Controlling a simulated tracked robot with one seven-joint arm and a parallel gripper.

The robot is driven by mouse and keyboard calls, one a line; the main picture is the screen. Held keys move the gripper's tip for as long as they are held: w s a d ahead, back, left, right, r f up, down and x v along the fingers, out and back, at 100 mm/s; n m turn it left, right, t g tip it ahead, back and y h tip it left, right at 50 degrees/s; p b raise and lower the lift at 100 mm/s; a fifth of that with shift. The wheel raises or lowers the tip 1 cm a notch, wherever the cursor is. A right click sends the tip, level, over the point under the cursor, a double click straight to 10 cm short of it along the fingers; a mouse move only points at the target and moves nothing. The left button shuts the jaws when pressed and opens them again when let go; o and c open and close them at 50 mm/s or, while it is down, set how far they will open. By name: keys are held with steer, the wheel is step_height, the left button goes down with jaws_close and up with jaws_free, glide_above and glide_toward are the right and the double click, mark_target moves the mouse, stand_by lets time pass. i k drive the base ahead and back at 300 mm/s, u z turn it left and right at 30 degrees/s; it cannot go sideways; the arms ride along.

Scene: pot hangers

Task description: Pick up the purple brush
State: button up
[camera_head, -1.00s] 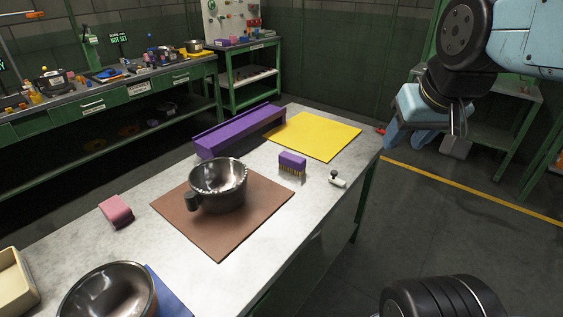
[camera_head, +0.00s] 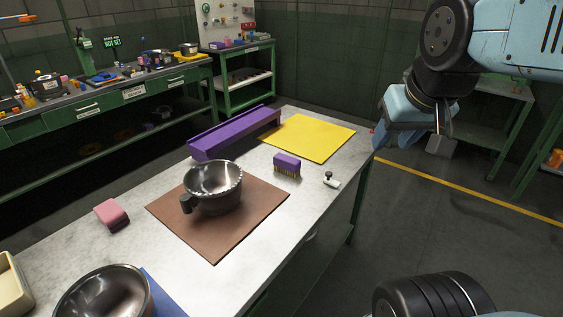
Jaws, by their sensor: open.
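The purple brush (camera_head: 287,163) stands on the grey table, its purple block on top and its tan bristles down. It is just right of the brown mat and in front of the yellow mat. My gripper (camera_head: 410,143) is at the upper right, off the table's right edge, pointing down. It is open, with nothing seen between its fingers. It is well apart from the brush and to its right.
A small white item with a dark knob (camera_head: 331,180) lies right of the brush. A metal pot (camera_head: 213,187) sits on the brown mat (camera_head: 220,245). A purple trough (camera_head: 235,132) and yellow mat (camera_head: 308,138) lie behind. A pink sponge (camera_head: 111,215) and metal bowl (camera_head: 103,297) are left.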

mark_target(283, 163)
steer(key=z, duration=0.8)
steer(key=i, duration=0.15)
steer(key=u, duration=3)
steer(key=k, duration=0.95)
steer(key=z, duration=1.65)
steer(key=i, duration=0.9)
steer(key=z, duration=0.1)
